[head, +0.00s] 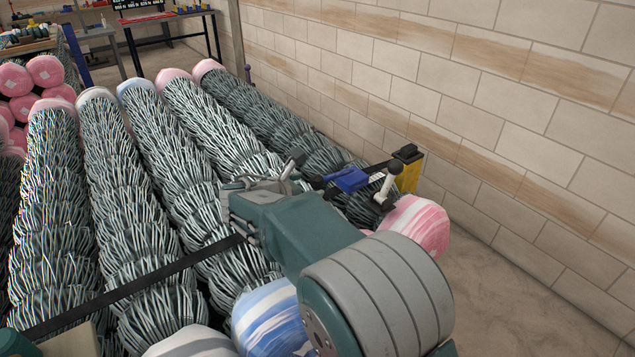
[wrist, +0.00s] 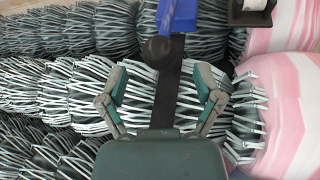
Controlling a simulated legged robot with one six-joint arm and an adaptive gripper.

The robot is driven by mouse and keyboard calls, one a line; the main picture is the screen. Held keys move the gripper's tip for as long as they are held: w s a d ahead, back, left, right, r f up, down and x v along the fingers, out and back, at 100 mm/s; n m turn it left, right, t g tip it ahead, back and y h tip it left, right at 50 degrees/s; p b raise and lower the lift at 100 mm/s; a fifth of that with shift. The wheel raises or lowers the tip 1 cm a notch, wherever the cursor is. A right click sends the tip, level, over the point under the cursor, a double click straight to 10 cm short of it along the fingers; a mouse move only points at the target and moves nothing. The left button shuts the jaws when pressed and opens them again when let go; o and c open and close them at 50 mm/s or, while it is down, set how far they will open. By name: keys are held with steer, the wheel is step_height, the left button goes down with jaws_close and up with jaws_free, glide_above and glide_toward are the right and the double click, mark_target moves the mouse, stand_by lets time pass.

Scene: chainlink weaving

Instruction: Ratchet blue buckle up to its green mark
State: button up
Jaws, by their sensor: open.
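The blue buckle (head: 350,180) sits on a black strap (head: 140,288) across the rolls, near the right wall. It also shows at the top edge of the wrist view (wrist: 178,15), partly cut off, with a dark round knob (wrist: 158,50) just below it. My gripper (head: 290,172) is open and empty, to the left of the buckle in the head view. In the wrist view my gripper (wrist: 162,88) has its two fingers spread on either side of the strap, short of the knob and buckle. I cannot make out a green mark in either view.
Several chainlink rolls (head: 150,150) with pink, blue and white wrapped ends lie side by side. A yellow post (head: 409,170) and a white-and-dark fitting (head: 389,183) stand just beyond the buckle. A block wall (head: 480,110) bounds the right; bare floor (head: 500,285) lies before it.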

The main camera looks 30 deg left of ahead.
mark_target(312, 184)
steer(key=shift+x, duration=1.9)
steer(key=shift+a, duration=0.1)
jaws_close()
